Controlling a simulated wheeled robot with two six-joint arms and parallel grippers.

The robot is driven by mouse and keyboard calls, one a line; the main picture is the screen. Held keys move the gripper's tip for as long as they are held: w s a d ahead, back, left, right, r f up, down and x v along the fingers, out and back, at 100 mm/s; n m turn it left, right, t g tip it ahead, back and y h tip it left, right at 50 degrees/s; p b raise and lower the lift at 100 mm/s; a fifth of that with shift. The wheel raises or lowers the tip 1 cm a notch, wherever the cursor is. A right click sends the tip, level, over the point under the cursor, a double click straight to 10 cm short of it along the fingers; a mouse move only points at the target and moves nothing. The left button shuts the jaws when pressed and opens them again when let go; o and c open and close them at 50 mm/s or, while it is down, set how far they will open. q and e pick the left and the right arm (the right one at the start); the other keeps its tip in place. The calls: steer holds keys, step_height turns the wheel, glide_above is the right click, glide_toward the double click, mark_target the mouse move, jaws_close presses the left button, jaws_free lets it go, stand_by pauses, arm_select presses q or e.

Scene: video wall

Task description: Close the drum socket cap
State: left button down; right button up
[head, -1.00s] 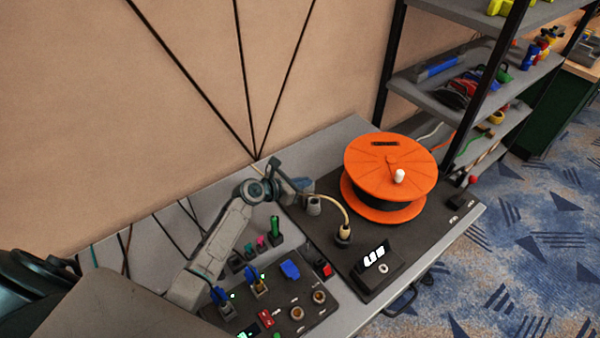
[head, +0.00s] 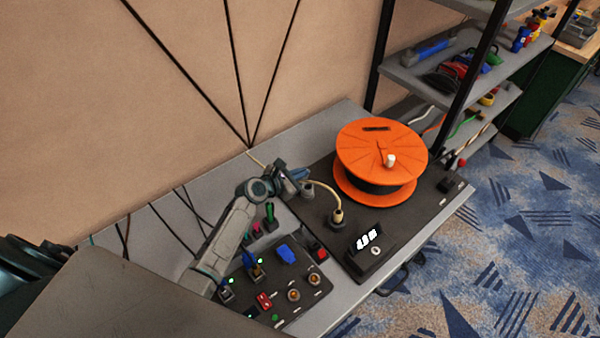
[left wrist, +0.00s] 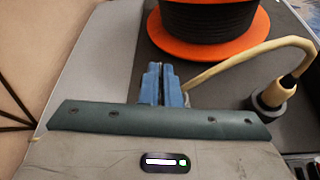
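The orange cable drum (head: 382,150) stands on a dark panel on the bench. A small dark grey socket piece (head: 307,190) sits on the panel left of the drum; I cannot tell whether it carries the cap. My left gripper (head: 302,173) is just above and behind that piece. In the left wrist view its blue fingers (left wrist: 161,84) lie side by side, shut, with nothing visible held. A cream cable (left wrist: 235,62) runs from a plug in a dark round socket (left wrist: 272,97) to beside the fingers. My right gripper is not in view.
A black display box (head: 370,250) stands in front of the drum. A switch panel (head: 272,285) with blue levers and round sockets lies at the front, partly behind my arm. Shelves (head: 460,60) stand at the back right.

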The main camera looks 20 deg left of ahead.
arm_select(q)
steer(key=c, duration=1.6)
jaws_free()
steer(key=shift+c, duration=0.2)
steer(key=b+v, duration=0.1)
steer(key=v, duration=1)
steer(key=shift+w, duration=0.1)
